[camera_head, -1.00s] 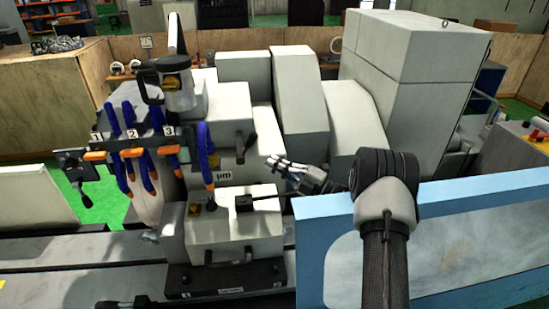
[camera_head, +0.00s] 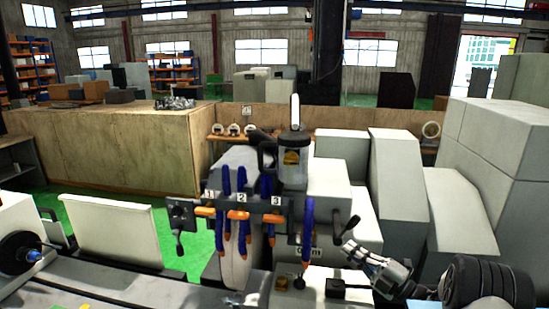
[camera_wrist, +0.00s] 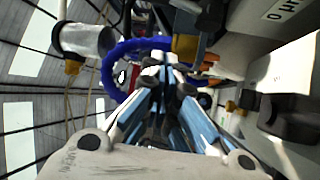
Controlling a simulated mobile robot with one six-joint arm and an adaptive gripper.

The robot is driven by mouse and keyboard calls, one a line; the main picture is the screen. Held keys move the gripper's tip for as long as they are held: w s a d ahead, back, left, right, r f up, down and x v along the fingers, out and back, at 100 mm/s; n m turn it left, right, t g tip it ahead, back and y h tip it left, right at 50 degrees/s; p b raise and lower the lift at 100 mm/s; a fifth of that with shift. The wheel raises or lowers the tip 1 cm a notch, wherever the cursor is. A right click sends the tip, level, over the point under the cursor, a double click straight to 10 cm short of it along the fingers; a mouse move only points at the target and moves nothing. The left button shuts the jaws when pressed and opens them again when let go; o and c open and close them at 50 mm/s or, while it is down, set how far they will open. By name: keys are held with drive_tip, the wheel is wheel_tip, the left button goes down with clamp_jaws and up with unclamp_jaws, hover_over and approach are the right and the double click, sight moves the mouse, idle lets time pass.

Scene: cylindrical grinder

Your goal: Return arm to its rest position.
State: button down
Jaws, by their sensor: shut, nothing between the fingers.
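My gripper (camera_head: 352,250) shows at the lower right in the head view, with its fingers pointing up and left toward the grinder. It is shut and empty. In the wrist view its fingers (camera_wrist: 160,70) come together at the middle of the picture. The gripper is in front of the grinder's light grey housing (camera_head: 398,185), to the right of the orange-tipped blue coolant hoses (camera_head: 308,230). A blue hose (camera_wrist: 108,70) curves behind the fingertips in the wrist view. Whether anything touches the gripper I cannot tell.
The hose valves marked 1, 2 and 3 (camera_head: 240,214) and a clear-bodied cylinder (camera_head: 293,160) stand left of the gripper. A black lever (camera_head: 350,228) is close by. A wooden partition (camera_head: 130,145) and green floor lie behind at the left.

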drive_tip(key=s+a+r+n+g+b, duration=0.3)
drive_tip(key=s+a+n+g+b, duration=0.2)
drive_tip(key=s+a+n+g, duration=0.6)
drive_tip(key=s+a+f+n+g+h+b, duration=0.2)
drive_tip(key=s+a+n+h+b, duration=0.15)
drive_tip(key=s+a+n, duration=0.55)
drive_tip(key=s+d+f+n+t+h+b, duration=0.1)
drive_tip(key=s+d+f+n+h+b, duration=0.2)
drive_tip(key=s+n, duration=0.4)
drive_tip(key=s+d+f+n+t+h+b, duration=0.1)
drive_tip(key=s+d+f+n+h+b, duration=0.3)
drive_tip(key=s+n, duration=0.3)
drive_tip(key=s+d+f+n+t+h+b, duration=0.1)
drive_tip(key=s+d+f+n+h+b, duration=0.2)
drive_tip(key=s+n, duration=0.4)
drive_tip(key=d+f+n+h, duration=0.1)
drive_tip(key=d+f+n, duration=0.1)
drive_tip(key=n, duration=0.3)
drive_tip(key=shift+s+n+b, duration=0.3)
drive_tip(key=shift+b, duration=0.1)
